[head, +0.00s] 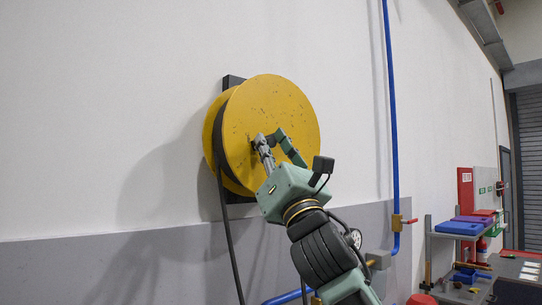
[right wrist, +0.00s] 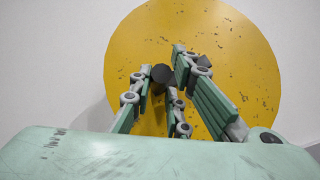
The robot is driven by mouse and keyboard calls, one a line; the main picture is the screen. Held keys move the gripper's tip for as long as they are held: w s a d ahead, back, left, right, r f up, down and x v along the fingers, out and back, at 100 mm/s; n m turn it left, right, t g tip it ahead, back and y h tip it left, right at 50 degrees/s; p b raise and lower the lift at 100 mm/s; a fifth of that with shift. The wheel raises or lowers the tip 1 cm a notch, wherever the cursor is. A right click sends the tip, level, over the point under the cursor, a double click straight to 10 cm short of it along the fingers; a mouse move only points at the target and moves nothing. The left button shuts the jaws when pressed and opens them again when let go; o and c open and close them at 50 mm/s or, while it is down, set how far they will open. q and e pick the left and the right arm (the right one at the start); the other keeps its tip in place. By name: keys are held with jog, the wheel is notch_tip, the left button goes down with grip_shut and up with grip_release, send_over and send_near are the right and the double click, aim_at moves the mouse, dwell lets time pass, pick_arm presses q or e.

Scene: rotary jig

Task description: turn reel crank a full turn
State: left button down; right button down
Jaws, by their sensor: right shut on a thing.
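The yellow reel (head: 285,105) is mounted on the white wall, its scuffed round face turned toward me. The reel also fills the middle of the right wrist view (right wrist: 245,50). My right gripper (head: 268,137) is in front of the reel face, near its middle. It is shut on the crank handle, whose dark round end (right wrist: 162,74) shows between the fingers in the right wrist view. The rest of the crank is mostly hidden by the fingers. My left gripper is not in view.
A dark hose (head: 227,225) hangs down from the reel, left of my right arm. A blue pipe (head: 392,110) runs down the wall to the right. A shelf with a blue bin (head: 459,228) stands at the lower right. The wall left of the reel is clear.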

jog(key=shift+s+a+r+m+h+p, duration=0.15)
jog(key=shift+r+m+h, duration=0.5)
jog(key=shift+m+h, duration=0.9)
jog(key=shift+s+a+r+m+h+p, duration=0.1)
jog(key=shift+r+m+h, duration=0.6)
jog(key=shift+m+h, duration=0.85)
jog(key=shift+s+a+r+m+h+p, duration=0.15)
jog(key=shift+r+m+h, duration=0.5)
jog(key=shift+m+h, duration=0.9)
jog(key=shift+d+m, duration=0.1)
jog(key=shift+m, duration=0.35)
jog(key=c, duration=1.7)
grip_release()
jog(key=shift+c, duration=0.2)
jog(key=shift+f, duration=0.1)
jog(key=v, duration=1.2)
